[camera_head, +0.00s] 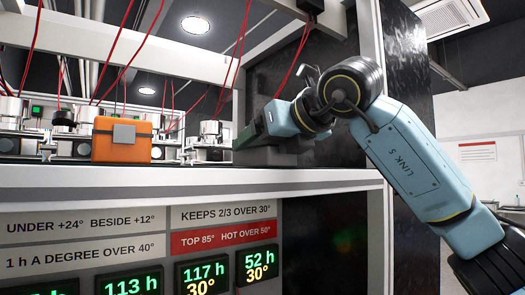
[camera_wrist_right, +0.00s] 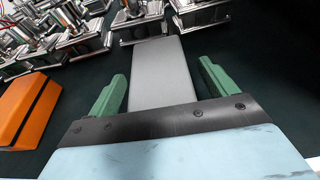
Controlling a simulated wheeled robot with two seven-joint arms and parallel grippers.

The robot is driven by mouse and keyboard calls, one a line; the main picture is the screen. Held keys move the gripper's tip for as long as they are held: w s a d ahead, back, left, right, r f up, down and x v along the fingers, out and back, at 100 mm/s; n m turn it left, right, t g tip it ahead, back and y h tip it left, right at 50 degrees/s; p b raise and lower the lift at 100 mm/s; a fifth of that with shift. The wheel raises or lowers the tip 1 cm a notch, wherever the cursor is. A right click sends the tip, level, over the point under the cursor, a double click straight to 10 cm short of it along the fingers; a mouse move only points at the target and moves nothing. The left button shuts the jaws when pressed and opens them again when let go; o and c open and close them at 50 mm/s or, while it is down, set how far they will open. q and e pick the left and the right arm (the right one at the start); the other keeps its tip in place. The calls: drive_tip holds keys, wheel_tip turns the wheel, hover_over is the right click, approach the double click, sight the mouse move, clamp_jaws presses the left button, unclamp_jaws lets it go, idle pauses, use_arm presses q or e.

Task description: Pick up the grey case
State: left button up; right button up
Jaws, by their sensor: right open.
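The grey case (camera_wrist_right: 160,75) is a long, plain grey block on the dark shelf top. In the wrist view it lies lengthwise between the two green fingers of my right gripper (camera_wrist_right: 161,70), with a dark gap on each side. In the head view the grey case (camera_head: 265,157) shows low on the shelf, just under my right gripper (camera_head: 248,130). The gripper is open and reaches in from the right. The case's near end is hidden behind the gripper's dark palm edge in the wrist view. My left gripper is not in view.
An orange case (camera_head: 122,139) with a grey patch stands to the left on the shelf (camera_head: 190,180). Several metal transmitter units (camera_wrist_right: 84,28) with red wires above stand behind. A dark panel (camera_head: 318,80) rises close behind the arm. Lit hour and degree displays (camera_head: 202,275) sit below the shelf.

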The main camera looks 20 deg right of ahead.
drive_tip(key=c, duration=1.2)
drive_tip(key=shift+s, duration=0.1)
drive_tip(key=shift+r, duration=0.15)
